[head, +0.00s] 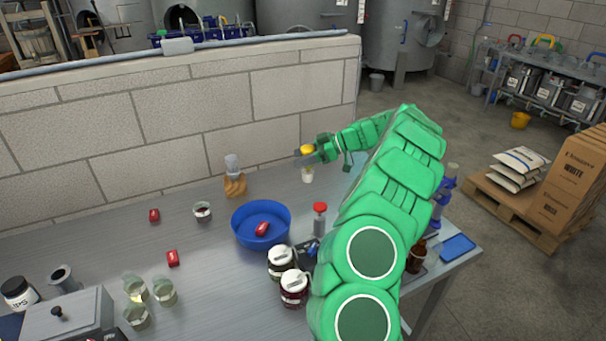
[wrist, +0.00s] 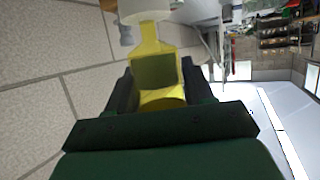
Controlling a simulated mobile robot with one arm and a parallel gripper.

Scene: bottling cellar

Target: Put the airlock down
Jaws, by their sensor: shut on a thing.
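My gripper (head: 306,154) is shut on the airlock, a yellow piece (head: 307,149) with a pale end (head: 308,174) hanging below the jaws in the head view. In the wrist view the yellow airlock (wrist: 150,45) sits between the dark jaws (wrist: 158,92), and its whitish end (wrist: 145,10) is cut off by the top edge. The airlock is by the block wall at the back of the metal table (head: 200,260). I cannot tell whether its lower end touches the tabletop. The jaws cover part of its body.
A wooden block (head: 235,187) with a clear piece on top stands left of the gripper. In front are a blue bowl (head: 240,236) holding a red item, a red-capped bottle (head: 320,222) and lidded jars (head: 294,288). The block wall (head: 200,120) closes the back. Some tabletop left of the bowl is clear.

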